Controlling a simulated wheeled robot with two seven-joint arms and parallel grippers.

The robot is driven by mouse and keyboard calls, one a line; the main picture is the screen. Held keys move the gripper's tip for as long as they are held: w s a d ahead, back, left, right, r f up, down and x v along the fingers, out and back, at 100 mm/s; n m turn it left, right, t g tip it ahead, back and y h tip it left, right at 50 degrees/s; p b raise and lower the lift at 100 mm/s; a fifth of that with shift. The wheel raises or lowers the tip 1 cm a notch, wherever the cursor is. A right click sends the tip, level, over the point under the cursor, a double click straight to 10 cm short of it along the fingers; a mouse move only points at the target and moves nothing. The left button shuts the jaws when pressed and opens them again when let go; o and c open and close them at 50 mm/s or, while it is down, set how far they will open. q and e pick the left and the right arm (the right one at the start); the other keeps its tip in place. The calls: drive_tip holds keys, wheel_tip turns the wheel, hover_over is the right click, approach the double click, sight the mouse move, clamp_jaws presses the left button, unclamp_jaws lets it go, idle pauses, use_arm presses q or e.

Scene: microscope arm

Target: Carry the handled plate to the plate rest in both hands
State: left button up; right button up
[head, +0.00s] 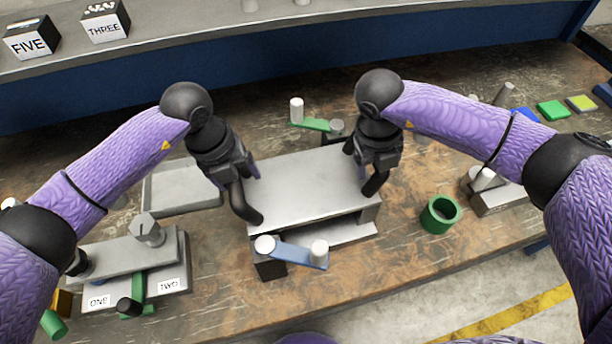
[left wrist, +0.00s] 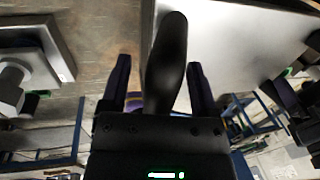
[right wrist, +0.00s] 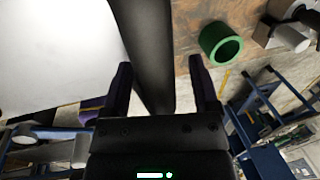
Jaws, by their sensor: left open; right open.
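The handled plate (head: 305,185) is a flat grey slab at the middle of the table, with a black handle at each end. My left gripper (head: 232,172) is open over the left handle (head: 243,204); in the left wrist view that handle (left wrist: 168,62) runs between the spread fingers. My right gripper (head: 373,160) is open over the right handle (head: 375,184); the right wrist view shows it (right wrist: 148,55) between the fingers. The plate sits raised above a lower grey slab (head: 335,236). I cannot tell which piece is the plate rest.
A shallow grey tray (head: 182,190) stands left of the plate. A blue link with white pegs (head: 300,255) is close in front, a green link (head: 315,124) behind. A green ring (head: 440,214) stands right. A block labelled ONE and TWO (head: 135,265) is front left.

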use_arm(q)
drive_tip(key=shift+f, duration=0.2)
use_arm(e)
drive_tip(key=shift+f, duration=0.15)
use_arm(q)
clamp_jaws()
use_arm(e)
clamp_jaws()
use_arm(q)
drive_tip(key=shift+r, duration=0.15)
idle(0.8)
